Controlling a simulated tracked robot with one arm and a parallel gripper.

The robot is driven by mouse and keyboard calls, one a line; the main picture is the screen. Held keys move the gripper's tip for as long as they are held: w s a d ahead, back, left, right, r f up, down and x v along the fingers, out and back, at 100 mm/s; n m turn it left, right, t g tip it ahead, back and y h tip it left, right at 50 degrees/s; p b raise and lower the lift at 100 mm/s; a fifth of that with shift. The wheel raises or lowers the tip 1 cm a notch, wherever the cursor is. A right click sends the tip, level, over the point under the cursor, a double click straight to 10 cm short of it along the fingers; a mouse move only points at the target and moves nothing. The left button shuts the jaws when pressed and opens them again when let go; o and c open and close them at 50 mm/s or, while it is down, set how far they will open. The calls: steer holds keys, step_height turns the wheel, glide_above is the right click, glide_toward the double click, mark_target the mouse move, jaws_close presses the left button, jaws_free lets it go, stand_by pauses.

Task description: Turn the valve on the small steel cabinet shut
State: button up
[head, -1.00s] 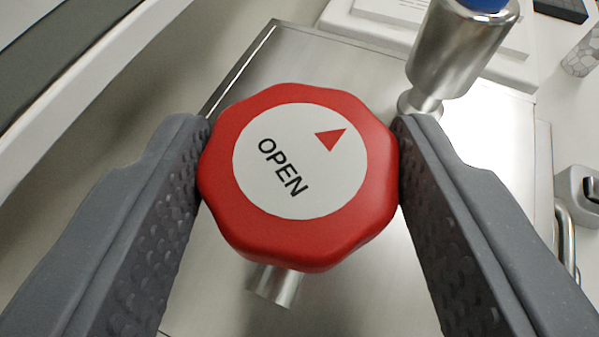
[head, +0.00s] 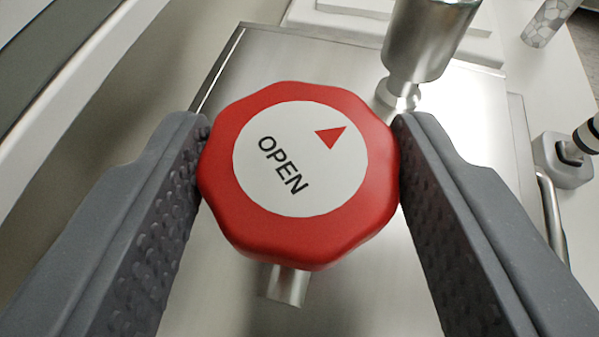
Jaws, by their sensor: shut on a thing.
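The valve has a red scalloped knob (head: 225,215) with a white face that reads OPEN and a red triangle pointing to the upper right. My gripper (head: 299,160) is shut on the knob, one grey finger touching its left side and one its right. A short metal stem (head: 285,285) shows below the knob. The small steel cabinet (head: 345,290) has a brushed top surface that lies behind and under the knob. The fingers hide part of the cabinet at both sides.
A steel cylinder (head: 425,40) on a narrow neck stands just beyond the knob, at the upper right. A patterned cylinder (head: 548,22) is at the top right.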

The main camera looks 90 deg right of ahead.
mark_target(294, 198)
steer(key=shift+r, duration=0.15)
steer(key=o, duration=1)
steer(key=shift+d, duration=0.1)
steer(key=shift+c, duration=0.2)
step_height(294, 198, up, 3)
steer(key=shift+r+b, duration=0.15)
steer(key=shift+b, duration=0.7)
steer(key=s+r+b, duration=0.1)
steer(key=s+b, duration=0.4)
steer(key=s, duration=1.1)
steer(key=shift+r+b, duration=0.2)
steer(key=shift+b, duration=0.15)
steer(key=shift+w+d, duration=0.1)
